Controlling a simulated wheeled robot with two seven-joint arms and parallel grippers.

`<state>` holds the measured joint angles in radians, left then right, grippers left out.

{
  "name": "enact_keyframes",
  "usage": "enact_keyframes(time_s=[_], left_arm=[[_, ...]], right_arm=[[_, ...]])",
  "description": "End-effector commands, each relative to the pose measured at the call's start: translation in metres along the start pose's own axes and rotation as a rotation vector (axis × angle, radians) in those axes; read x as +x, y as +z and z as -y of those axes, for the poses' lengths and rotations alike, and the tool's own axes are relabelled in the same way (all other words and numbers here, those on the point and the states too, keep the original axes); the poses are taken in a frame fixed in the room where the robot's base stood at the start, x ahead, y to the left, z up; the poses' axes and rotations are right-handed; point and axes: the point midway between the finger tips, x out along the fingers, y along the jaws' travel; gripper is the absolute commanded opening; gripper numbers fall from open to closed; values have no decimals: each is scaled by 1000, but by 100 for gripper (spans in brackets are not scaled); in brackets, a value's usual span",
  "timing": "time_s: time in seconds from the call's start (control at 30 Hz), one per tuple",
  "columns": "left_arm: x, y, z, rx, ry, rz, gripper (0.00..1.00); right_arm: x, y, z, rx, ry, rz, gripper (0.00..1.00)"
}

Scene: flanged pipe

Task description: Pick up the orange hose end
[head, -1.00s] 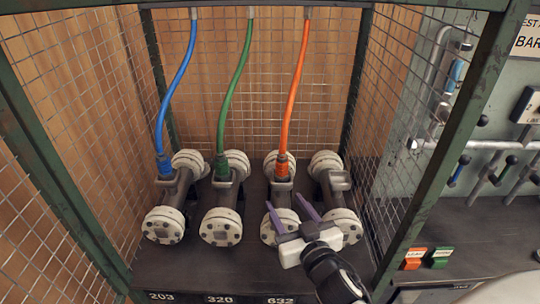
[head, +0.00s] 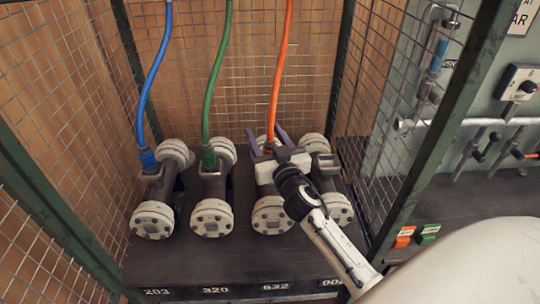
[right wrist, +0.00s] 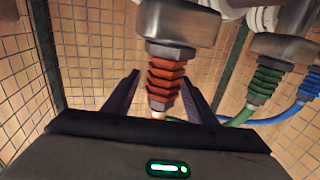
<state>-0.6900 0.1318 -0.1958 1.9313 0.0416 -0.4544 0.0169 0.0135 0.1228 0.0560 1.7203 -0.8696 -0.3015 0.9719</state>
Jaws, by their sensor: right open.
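The orange hose (head: 280,75) hangs down to the third pipe from the left. Its orange ribbed end (right wrist: 165,82) sits against the pipe's metal fitting (right wrist: 177,24) in the right wrist view. In the head view, the hose end (head: 269,147) is partly hidden by my right gripper (head: 267,138). My right gripper is open, with its two purple fingers (right wrist: 158,93) on either side of the hose end in the right wrist view. I cannot tell whether either finger touches it. My left gripper is not in view.
Beside it stand a green hose end (head: 208,156) and a blue hose end (head: 148,160) on their pipes. The fourth pipe (head: 338,208), at right, has no hose. Wire mesh walls and a dark green post (head: 445,130) bound the cage.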

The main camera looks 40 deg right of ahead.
Motion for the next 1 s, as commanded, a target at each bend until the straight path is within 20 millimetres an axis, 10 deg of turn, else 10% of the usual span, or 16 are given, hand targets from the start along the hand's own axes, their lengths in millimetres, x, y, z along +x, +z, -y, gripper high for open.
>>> enact_keyframes(time_s=[0.27,0.57,1.0], left_arm=[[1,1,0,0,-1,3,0],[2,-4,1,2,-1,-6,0],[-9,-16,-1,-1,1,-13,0]], right_arm=[[3,0,0,0,-1,1,50],[3,0,0,0,-1,1,0],[3,-33,0,-1,-2,-6,0]])
